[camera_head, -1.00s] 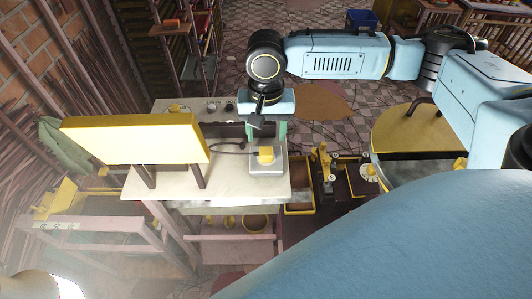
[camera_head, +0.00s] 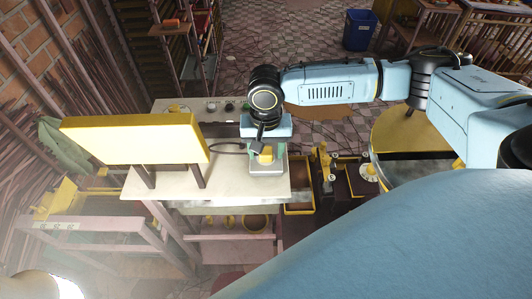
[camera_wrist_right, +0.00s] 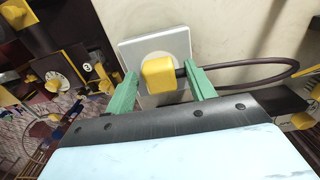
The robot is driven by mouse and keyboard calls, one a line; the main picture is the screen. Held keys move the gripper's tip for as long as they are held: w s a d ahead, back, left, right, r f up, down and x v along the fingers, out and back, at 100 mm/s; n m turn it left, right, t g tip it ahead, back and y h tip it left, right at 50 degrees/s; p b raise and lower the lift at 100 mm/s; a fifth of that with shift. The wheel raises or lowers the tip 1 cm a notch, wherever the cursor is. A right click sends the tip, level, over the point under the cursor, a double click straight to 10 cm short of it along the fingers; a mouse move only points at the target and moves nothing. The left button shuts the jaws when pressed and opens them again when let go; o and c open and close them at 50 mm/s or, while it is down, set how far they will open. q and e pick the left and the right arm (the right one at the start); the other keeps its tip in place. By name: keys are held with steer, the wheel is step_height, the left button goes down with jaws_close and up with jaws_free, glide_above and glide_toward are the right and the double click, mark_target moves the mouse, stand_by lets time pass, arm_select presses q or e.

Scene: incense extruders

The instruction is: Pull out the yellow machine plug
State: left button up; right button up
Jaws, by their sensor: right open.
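The yellow machine plug (camera_head: 266,154) sits in a pale square socket plate (camera_head: 257,168) on the right part of the light tabletop. It also shows in the right wrist view (camera_wrist_right: 158,76), with a dark cable leaving its right side. My right gripper (camera_head: 266,149) is over the plug. In the right wrist view its two green fingers (camera_wrist_right: 160,88) are apart, one on each side of the plug. A gap shows at the left finger; the right finger is close to the cable end, and I cannot tell if it touches. My left gripper is not in view.
A yellow panel (camera_head: 135,139) stands on posts at the table's left. Knobs (camera_head: 212,106) line the table's back edge. The cable (camera_wrist_right: 252,63) loops beside the plug. A black unit with a dial (camera_head: 368,172) stands to the right.

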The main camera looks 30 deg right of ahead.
mark_target(266, 151)
steer(key=shift+c, duration=0.4)
stand_by(0.6)
jaws_close()
steer(key=shift+r, duration=3)
